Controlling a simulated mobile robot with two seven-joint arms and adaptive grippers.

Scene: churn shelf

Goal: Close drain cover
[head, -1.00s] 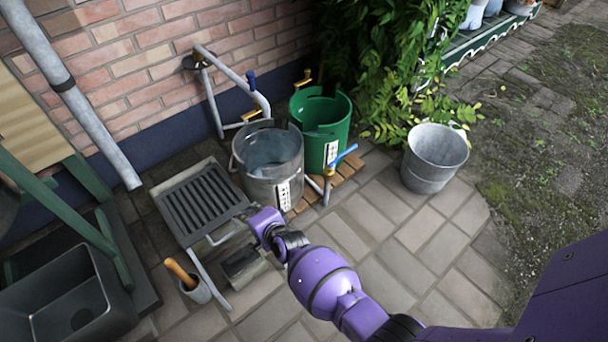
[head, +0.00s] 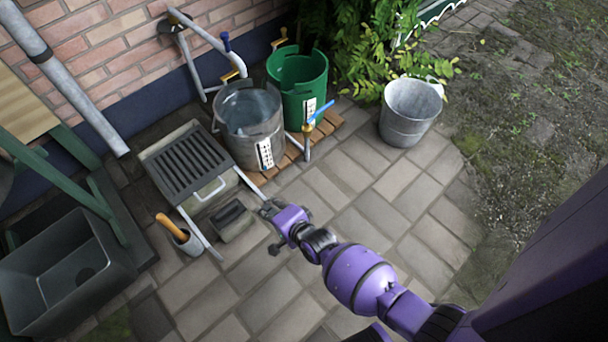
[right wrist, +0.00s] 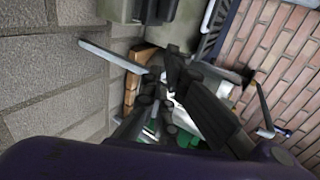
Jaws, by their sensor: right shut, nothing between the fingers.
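The drain cover is a dark slotted grate (head: 186,166) in a pale frame (head: 150,152), below the brick wall in the head view. Its light loop handle (head: 212,191) is at the front edge. Two pale rails run forward from the frame; the left one (head: 200,236) shows clearly. My right gripper (head: 268,209) is shut and empty, right of the handle and apart from it, near the end of the right rail. In the right wrist view, the fingers (right wrist: 165,92) are dark and close together, and the grate (right wrist: 215,32) shows at the top. My left gripper is out of view.
A metal tub (head: 248,135) and a green tub (head: 297,85) stand on wooden slats behind the gripper. A small block with a dark top (head: 231,219) and a cup with a wooden handle (head: 186,240) sit in front. A grey bucket (head: 408,112) stands right.

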